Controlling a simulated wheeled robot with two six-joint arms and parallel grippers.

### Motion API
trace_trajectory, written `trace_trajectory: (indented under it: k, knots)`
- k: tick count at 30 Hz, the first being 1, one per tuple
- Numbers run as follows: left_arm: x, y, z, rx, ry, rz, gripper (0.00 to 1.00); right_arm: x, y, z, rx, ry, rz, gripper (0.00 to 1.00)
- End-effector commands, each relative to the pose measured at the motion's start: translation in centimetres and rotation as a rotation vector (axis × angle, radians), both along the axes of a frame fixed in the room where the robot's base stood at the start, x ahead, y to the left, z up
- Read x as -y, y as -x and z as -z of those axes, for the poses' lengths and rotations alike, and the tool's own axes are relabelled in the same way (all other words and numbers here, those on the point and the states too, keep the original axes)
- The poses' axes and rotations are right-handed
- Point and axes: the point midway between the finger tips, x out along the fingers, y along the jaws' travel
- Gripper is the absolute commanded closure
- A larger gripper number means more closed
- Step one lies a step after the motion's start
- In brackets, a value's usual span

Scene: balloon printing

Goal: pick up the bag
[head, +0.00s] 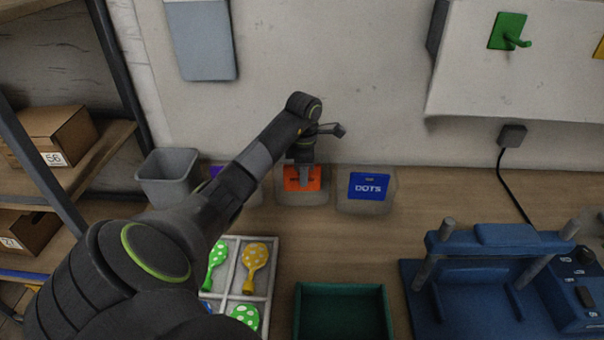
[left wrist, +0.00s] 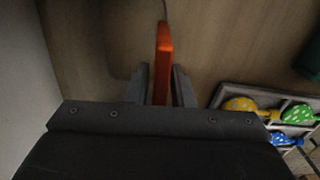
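A clear bag with an orange label (head: 302,178) stands on the table against the wall, between the other two bags. In the left wrist view its orange label (left wrist: 164,62) shows edge-on as a thin upright strip. My left gripper (head: 305,178) points down over this bag and hides part of the label. In the left wrist view its fingers (left wrist: 162,88) stand on both sides of the orange strip, with narrow gaps, so it looks open around it. The bag with the blue DOTS label (head: 368,186) is to the right. My right gripper is not in view.
A purple-labelled bag (head: 222,180) is partly hidden behind my left arm. A grey bin (head: 168,176) stands left. A sectioned tray (head: 272,262) of balloons, a green tray (head: 342,288) and a blue press (head: 490,270) stand in front. Shelves with boxes (head: 50,140) are at left.

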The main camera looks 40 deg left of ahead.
Motion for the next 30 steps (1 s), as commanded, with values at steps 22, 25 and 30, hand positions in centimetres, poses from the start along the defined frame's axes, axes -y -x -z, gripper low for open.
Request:
trace_trajectory:
  k: [22,25,30]
  knots:
    - [0.0,-0.1,-1.1,0.003,-0.001,-0.001,1.00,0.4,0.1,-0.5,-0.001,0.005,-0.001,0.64]
    - [-0.1,-0.1,-2.4,0.002,-0.002,-0.001,1.00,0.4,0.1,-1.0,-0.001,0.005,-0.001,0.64]
    - [0.0,0.0,-4.8,0.001,-0.001,-0.001,1.00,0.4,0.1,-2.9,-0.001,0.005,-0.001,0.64]
